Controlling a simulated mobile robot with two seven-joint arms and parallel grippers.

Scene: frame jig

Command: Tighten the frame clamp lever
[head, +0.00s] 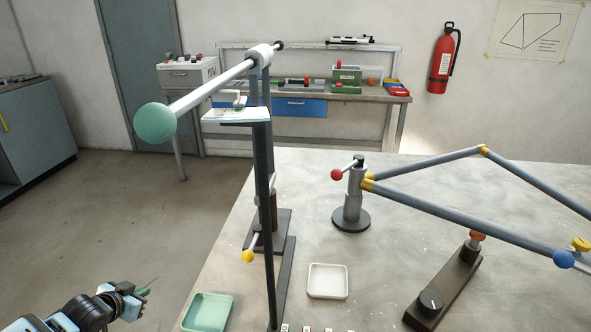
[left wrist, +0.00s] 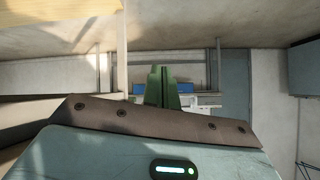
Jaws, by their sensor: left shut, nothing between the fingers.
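A grey tube frame (head: 430,203) with yellow joints spans the right of the table. Its near-left corner meets a grey clamp post (head: 353,195) on a round dark base. A short lever with a red ball (head: 337,174) sticks out left from the post's top; I take it as the clamp lever. I cannot tell how tight it is. My left gripper (head: 145,291) is low at the left, off the table's edge, shut and empty, well apart from the lever. Its green fingers (left wrist: 163,87) show together in the left wrist view. My right gripper is out of view.
A dark upright stand (head: 265,190) carries a long rod with a big green ball (head: 155,123), between my left gripper and the post. A green tray (head: 207,312), a white tray (head: 328,281) and a dark block with a knob (head: 445,285) are on the table (head: 300,168).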

